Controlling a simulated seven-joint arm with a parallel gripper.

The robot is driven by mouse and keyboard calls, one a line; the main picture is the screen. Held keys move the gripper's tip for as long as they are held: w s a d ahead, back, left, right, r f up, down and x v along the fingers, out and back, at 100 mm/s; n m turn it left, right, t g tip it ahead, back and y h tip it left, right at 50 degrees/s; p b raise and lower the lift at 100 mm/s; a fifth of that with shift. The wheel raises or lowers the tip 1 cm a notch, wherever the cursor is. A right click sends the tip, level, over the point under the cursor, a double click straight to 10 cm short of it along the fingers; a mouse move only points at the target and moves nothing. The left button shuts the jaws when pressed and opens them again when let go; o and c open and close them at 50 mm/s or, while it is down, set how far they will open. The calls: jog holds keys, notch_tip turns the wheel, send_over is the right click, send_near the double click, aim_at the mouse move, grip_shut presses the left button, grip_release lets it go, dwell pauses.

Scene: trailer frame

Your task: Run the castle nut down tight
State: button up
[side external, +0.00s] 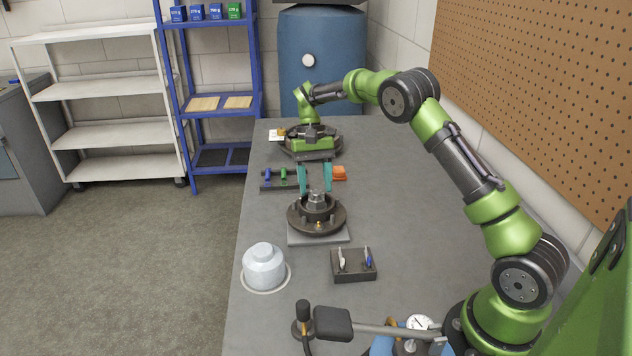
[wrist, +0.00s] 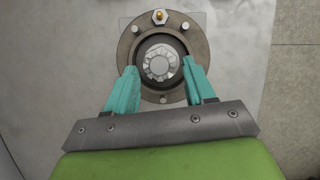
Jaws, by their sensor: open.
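The castle nut (side external: 316,197) is a grey metal nut standing at the centre of a dark round hub (side external: 334,219) on the bench. In the wrist view the notched nut (wrist: 160,66) sits inside the hub's dark central ring, with the hub flange (wrist: 131,38) around it. My gripper (side external: 314,187) is open, its two teal fingers pointing down at the hub's centre. In the wrist view my gripper (wrist: 159,69) has one fingertip on each side of the nut, with visible gaps. Contact and exact finger height are hard to tell. The threads below the nut are hidden.
The hub rests on a light plate (side external: 318,240). A whitish domed cap (side external: 263,266) stands front left, a small dark tray (side external: 353,277) front right. The right bench is clear.

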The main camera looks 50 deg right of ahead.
jog(key=v, duration=0.9)
jog(key=shift+r, duration=0.35)
jog(key=shift+w+d, duration=0.15)
jog(key=s+a+r+n+t, duration=0.1)
jog(key=s+a+r+t, duration=0.2)
jog(key=s, duration=1)
jog(key=s+a+r+n+t, duration=0.2)
jog(key=s+a+t, duration=0.5)
jog(key=s+a, duration=0.4)
jog(key=s+r, duration=0.1)
jog(key=s, duration=0.1)
jog(key=shift+s+a+n+t+h, duration=0.15)
jog(key=shift+s+n+t+h, duration=0.15)
jog(key=shift+h, duration=0.1)
